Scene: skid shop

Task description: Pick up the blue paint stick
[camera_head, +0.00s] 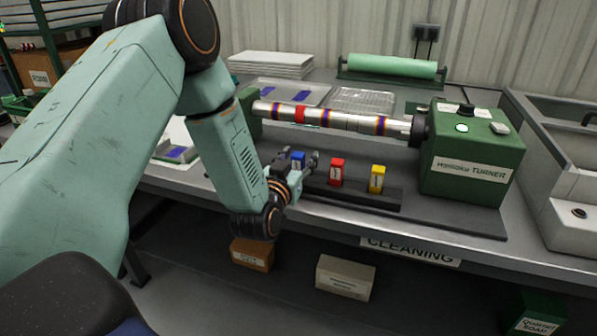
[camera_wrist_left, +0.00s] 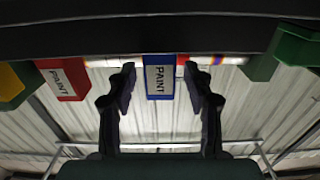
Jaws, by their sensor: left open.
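The blue paint stick (camera_head: 298,158) stands in the dark rack on the bench, left of the red paint stick (camera_head: 336,172) and the yellow paint stick (camera_head: 377,179). My left gripper (camera_head: 304,167) is at the blue stick and partly hides it in the head view. In the left wrist view the blue stick (camera_wrist_left: 159,77) with its PAINT label sits between the two open fingers of my left gripper (camera_wrist_left: 164,80), with a gap on each side. The red stick (camera_wrist_left: 64,79) and yellow stick (camera_wrist_left: 13,83) stand outside the fingers. My right gripper is not in view.
A banded metal shaft (camera_head: 340,121) lies behind the rack (camera_head: 390,200), mounted in the green turner (camera_head: 473,160). A green roll (camera_head: 392,66) and trays (camera_head: 362,101) are farther back. A grey sink (camera_head: 565,150) is at the right.

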